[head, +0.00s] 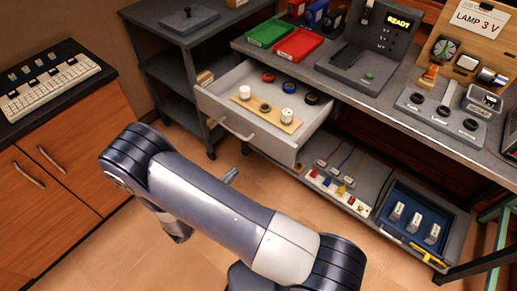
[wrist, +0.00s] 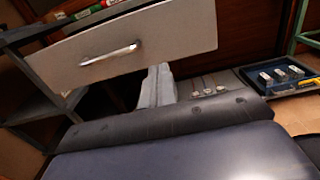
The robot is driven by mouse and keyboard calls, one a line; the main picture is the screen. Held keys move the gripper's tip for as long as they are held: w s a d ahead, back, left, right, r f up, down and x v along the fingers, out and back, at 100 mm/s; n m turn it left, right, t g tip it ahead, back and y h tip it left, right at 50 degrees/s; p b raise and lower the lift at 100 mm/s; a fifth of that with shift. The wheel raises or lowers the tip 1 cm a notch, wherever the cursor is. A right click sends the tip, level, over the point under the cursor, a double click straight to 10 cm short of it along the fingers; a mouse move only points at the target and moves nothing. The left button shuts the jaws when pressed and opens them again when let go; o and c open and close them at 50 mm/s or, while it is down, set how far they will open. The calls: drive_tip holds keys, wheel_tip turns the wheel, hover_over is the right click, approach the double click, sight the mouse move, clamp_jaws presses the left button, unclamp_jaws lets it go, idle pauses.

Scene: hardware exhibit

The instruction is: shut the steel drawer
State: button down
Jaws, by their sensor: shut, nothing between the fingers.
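The steel drawer (head: 272,142) is pulled out below the grey workbench top. It holds a wooden strip with white knobs and several red, blue and black round parts. Its front panel and bar handle (head: 237,130) face left in the head view. In the wrist view the drawer front (wrist: 175,38) and handle (wrist: 110,54) show above my gripper. My gripper (head: 231,175) is shut and empty, just in front of and below the drawer front, apart from it in the head view. In the wrist view its fingers (wrist: 158,78) point up, overlapping the panel's lower edge; contact cannot be told.
The lower shelf holds a blue tray (head: 388,222) and a switch strip (head: 338,190). A grey shelf cart (head: 180,75) stands left of the drawer. A wooden cabinet (head: 60,150) stands at far left. Floor is clear between the cabinet and bench.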

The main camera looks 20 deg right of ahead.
sight(305, 108)
drive_tip(key=p+x, duration=0.1)
drive_tip(key=x, duration=1.2)
drive_tip(key=shift+w+d+p, duration=0.15)
drive_tip(key=shift+d+p, duration=0.15)
drive_tip(key=shift+p, duration=0.1)
drive_tip(key=b+x, duration=1)
drive_tip(key=x, duration=1.7)
drive_tip(key=shift+w+d+f+b, duration=0.1)
drive_tip(key=shift+d+b, duration=0.15)
drive_tip(key=shift+b, duration=0.1)
drive_tip(key=shift+w+d, duration=0.3)
drive_tip(key=shift+d, duration=0.05)
drive_tip(key=shift+w+r, duration=0.1)
drive_tip(key=shift+r, duration=0.15)
drive_tip(key=shift+d+r, duration=0.1)
